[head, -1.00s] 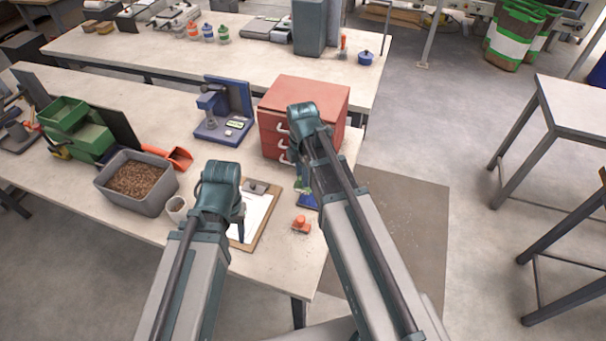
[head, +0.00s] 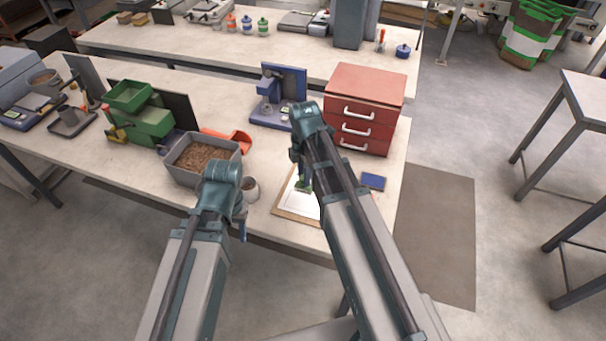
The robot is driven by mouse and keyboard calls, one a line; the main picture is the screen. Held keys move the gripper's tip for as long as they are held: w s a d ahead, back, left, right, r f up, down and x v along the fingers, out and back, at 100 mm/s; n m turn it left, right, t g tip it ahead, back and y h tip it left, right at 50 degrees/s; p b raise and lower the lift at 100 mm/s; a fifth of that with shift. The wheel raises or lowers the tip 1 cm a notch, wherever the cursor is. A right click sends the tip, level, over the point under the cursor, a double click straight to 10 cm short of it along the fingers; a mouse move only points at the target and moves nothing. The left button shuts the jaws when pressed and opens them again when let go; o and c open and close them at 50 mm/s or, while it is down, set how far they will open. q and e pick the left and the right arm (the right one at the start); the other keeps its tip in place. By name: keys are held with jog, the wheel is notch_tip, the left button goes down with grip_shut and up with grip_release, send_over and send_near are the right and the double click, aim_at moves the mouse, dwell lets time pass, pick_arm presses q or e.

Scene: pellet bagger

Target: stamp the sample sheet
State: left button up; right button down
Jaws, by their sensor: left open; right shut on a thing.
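The sample sheet (head: 297,202) is white and lies on a brown clipboard (head: 284,213) near the table's front edge. My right gripper (head: 304,182) is shut on a green stamp (head: 306,187) over the sheet's upper part. I cannot tell whether the stamp touches the paper; my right arm hides the sheet's right side. A blue ink pad (head: 373,181) lies to the right of the clipboard. My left gripper (head: 241,228) is open and empty, in front of the table's edge, left of the clipboard.
A grey bin of pellets (head: 184,176), a red scoop (head: 238,140), a blue press-like device (head: 270,116) and a red drawer cabinet (head: 367,82) stand behind. The table around the ink pad is clear.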

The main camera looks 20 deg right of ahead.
aim_at(304, 189)
jog(key=shift+a+f+b, duration=0.1)
jog(key=shift+f+b, duration=0.7)
jog(key=shift+f, duration=0.05)
notch_tip(304, 189, down, 4)
jog(key=b, duration=0.4)
jog(key=shift+f, duration=0.15)
jog(key=shift+f+b, duration=0.5)
jog(key=shift+b, duration=0.15)
dwell(1.2)
notch_tip(304, 189, up, 7)
jog(key=p, duration=0.7)
dwell(0.8)
